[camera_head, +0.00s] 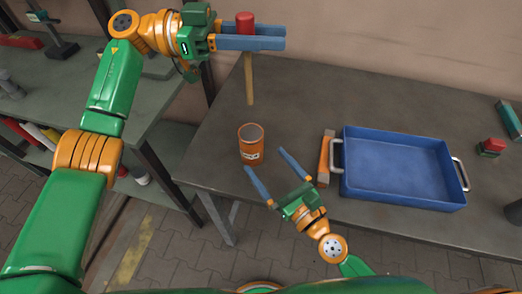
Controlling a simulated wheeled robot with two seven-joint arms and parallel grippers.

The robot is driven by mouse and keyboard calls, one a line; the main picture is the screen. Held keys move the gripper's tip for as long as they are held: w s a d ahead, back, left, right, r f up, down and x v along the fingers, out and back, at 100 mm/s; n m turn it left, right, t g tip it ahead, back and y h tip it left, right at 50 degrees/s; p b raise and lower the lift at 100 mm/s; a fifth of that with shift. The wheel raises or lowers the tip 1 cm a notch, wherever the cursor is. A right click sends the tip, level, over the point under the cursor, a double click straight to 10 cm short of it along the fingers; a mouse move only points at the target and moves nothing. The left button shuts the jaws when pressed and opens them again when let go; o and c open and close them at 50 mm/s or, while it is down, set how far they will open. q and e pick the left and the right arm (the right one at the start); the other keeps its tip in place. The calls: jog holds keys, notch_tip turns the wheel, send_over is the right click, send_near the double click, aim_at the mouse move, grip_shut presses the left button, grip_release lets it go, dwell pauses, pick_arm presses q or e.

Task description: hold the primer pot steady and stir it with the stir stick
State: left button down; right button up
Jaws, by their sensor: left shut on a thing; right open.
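The orange primer pot (251,151) stands upright on the dark table, with a pale label on its front and an open, grey-looking top. My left gripper (283,37) is shut on the stir stick (249,82), which has a red top end and a wooden shaft. The stick hangs upright, its lower end apart from the pot and above its rim in the picture. My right gripper (264,160) is open, on the near side of the pot, with its blue fingers pointing at it. I cannot tell whether a finger touches the pot.
A blue tray (346,185) with handles stands to the right, and an orange-brown block (325,158) lies beside its left side. A red-topped block (491,146) lies at the far right. The table behind the pot is clear. A shelf unit (100,85) stands left.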

aim_at(250, 60)
jog(key=x, duration=1)
jog(key=shift+a, duration=0.1)
jog(key=shift+s, duration=0.1)
grip_shut()
pick_arm(q)
jog(key=d+f+n+t, duration=0.3)
jog(key=d+f+t, duration=0.1)
jog(key=f, duration=0.2)
jog(key=a+n+t+y, duration=0.1)
jog(key=n+t, duration=0.1)
jog(key=t, duration=0.1)
jog(key=w+a+r+n+t+y, duration=0.1)
jog(key=a+n+t, duration=0.1)
jog(key=t, duration=0.1)
jog(key=w+a+n+t+y, duration=0.1)
jog(key=n+t, duration=0.1)
jog(key=t, duration=0.1)
jog(key=shift+w+a+r, duration=0.1)
jog(key=shift+a+r, duration=0.2)
jog(key=shift+r, duration=0.05)
notch_tip(250, 60, down, 13)
